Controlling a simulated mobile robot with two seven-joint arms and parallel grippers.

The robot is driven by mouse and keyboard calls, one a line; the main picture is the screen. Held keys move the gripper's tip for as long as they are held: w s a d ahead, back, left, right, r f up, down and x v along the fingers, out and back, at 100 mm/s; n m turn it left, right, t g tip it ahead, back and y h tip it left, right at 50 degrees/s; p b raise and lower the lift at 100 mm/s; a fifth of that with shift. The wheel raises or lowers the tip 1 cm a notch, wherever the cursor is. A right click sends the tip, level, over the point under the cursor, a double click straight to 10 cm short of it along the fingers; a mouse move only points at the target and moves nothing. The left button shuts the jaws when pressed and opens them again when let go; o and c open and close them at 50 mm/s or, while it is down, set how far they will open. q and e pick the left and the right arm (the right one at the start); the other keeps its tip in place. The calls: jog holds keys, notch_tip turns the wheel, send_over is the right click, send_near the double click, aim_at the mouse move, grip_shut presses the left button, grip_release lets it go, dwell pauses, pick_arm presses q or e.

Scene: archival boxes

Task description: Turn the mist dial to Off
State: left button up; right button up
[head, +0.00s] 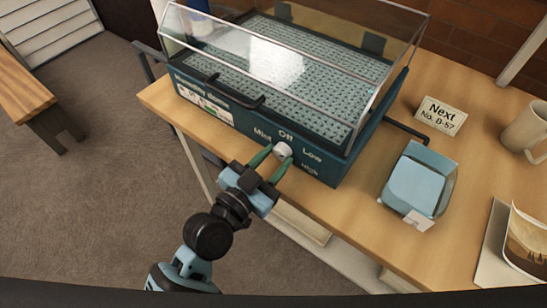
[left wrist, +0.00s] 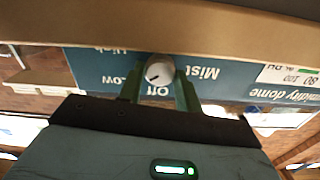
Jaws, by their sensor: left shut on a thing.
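My right gripper is in neither view.
The dome's clear cover (head: 300,45) stands over a perforated tray. On the wooden table (head: 375,245), to the right, are an open blue box (head: 418,185), a "Next No. B-57" card (head: 441,115), a mug (head: 525,130) and a picture (head: 525,240). The table's front edge lies below the dial.

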pick_arm(q)
jog(key=n+p, duration=0.1)
jog(key=n, duration=0.1)
jog(key=shift+r+n, duration=0.15)
jog(key=shift+n, duration=0.15)
jog(key=shift+n+p, duration=0.5)
jog(key=shift+n, duration=0.3)
jog(key=n+p, duration=0.1)
jog(key=n, duration=0.1)
jog(key=shift+n, duration=0.3)
jog(key=shift+n+p, duration=0.3)
jog(key=shift+n, duration=1.4)
jog(key=shift+f, duration=0.2)
jog(key=o, duration=1)
